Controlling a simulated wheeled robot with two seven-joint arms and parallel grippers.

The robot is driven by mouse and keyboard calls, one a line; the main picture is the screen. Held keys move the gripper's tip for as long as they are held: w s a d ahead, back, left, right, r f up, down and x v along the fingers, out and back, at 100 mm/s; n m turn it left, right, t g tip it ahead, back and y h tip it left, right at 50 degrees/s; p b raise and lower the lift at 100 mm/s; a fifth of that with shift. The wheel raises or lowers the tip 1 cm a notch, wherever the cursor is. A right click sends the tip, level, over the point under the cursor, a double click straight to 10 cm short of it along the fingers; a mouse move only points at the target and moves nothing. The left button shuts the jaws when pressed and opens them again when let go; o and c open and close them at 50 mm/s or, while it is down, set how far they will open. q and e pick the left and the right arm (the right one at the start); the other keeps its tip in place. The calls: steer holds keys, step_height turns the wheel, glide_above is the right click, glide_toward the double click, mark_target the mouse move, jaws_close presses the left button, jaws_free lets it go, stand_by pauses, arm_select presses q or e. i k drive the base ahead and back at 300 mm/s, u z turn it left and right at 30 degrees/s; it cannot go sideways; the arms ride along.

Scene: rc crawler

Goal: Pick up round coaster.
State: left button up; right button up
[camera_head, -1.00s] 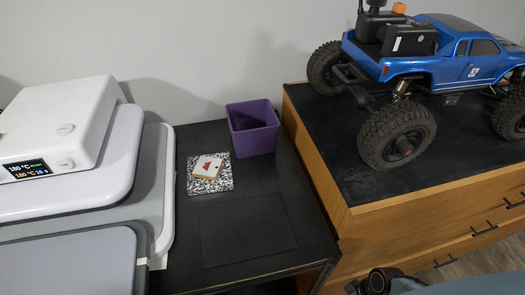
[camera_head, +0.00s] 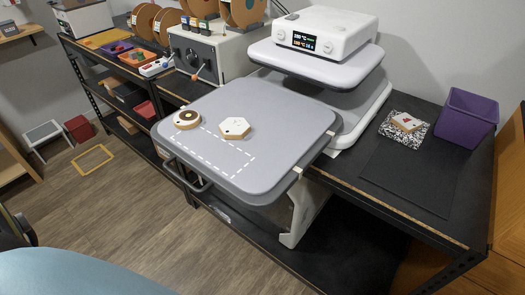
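A round coaster (camera_head: 187,119) with a dark ring and pale centre lies on the grey lower plate (camera_head: 262,178) of the heat press, near its left corner. A white hexagonal coaster (camera_head: 234,128) with a small red mark lies just right of it, apart from it. Both lie flat, by a white dashed outline on the plate. Neither gripper shows in the head view, and nothing touches the round coaster.
The heat press's white control box (camera_head: 325,33) and raised upper plate stand behind. A square coaster (camera_head: 407,122) lies on a speckled mat, beside a purple bin (camera_head: 467,118). Filament spools (camera_head: 243,10) stand on the back-left bench. The wooden floor (camera_head: 110,205) at left is largely clear.

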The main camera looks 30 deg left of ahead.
mark_target(188, 119)
steer(key=u, duration=0.9)
steer(key=i, duration=0.5)
steer(key=z, duration=0.2)
